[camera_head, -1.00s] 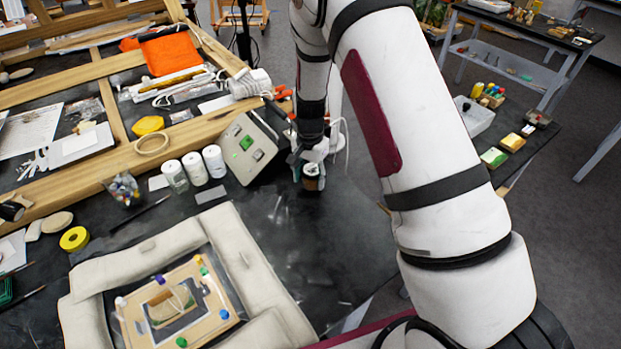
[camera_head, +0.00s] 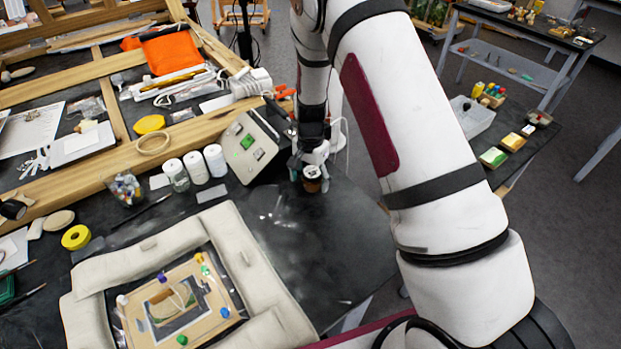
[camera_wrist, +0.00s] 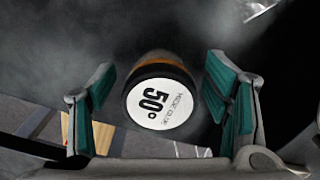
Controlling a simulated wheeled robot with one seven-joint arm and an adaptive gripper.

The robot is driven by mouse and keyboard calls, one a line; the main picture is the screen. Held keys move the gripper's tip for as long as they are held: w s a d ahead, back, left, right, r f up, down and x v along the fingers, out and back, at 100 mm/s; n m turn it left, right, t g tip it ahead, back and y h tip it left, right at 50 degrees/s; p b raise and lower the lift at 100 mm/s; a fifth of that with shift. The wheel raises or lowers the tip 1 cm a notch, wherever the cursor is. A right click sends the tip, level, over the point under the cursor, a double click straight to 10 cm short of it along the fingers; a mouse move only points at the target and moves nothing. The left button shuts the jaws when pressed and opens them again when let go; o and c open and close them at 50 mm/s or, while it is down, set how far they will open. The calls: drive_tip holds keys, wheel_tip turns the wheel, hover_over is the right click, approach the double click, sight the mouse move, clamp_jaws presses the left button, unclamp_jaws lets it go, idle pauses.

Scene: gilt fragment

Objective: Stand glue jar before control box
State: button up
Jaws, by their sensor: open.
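The glue jar (camera_head: 312,180) is small and dark, with an amber band and a pale round top. It stands upright on the black tabletop, just right of the control box (camera_head: 243,143). The box is pale, with a sloped face and a green button. In the wrist view the jar's white top (camera_wrist: 160,104) reads "50°" and hide glue. My gripper (camera_wrist: 161,103) is open, with teal pads on both sides of the jar and visible gaps to each. In the head view my gripper (camera_head: 311,162) is right above the jar and partly hides it.
Several white-capped jars (camera_head: 195,167) stand left of the box. A padded frame (camera_head: 255,270) with a wooden panel lies in front. Black tabletop (camera_head: 335,240) is clear in front of the jar, and the table's right edge is near.

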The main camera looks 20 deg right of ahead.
sight(310, 173)
wheel_tip(310, 173, up, 12)
drive_tip(key=shift+f+b, duration=0.1)
drive_tip(key=shift+b, duration=0.55)
drive_tip(key=s+r+n+t+y, duration=0.1)
drive_tip(key=s+r+n, duration=0.1)
drive_tip(key=s+r, duration=0.55)
drive_tip(key=s+r+n+t, duration=0.2)
drive_tip(key=s+r+n, duration=0.15)
drive_tip(key=r, duration=0.75)
drive_tip(key=s+r+n+t, duration=0.1)
drive_tip(key=s+r+n, duration=0.1)
drive_tip(key=s, duration=0.6)
drive_tip(key=s+r+n+t+h, duration=0.1)
drive_tip(key=s+r+n, duration=0.2)
drive_tip(key=s, duration=0.6)
drive_tip(key=shift+s+d+r+t, duration=0.2)
drive_tip(key=shift+d+r+t, duration=0.1)
drive_tip(key=shift+d+r, duration=0.1)
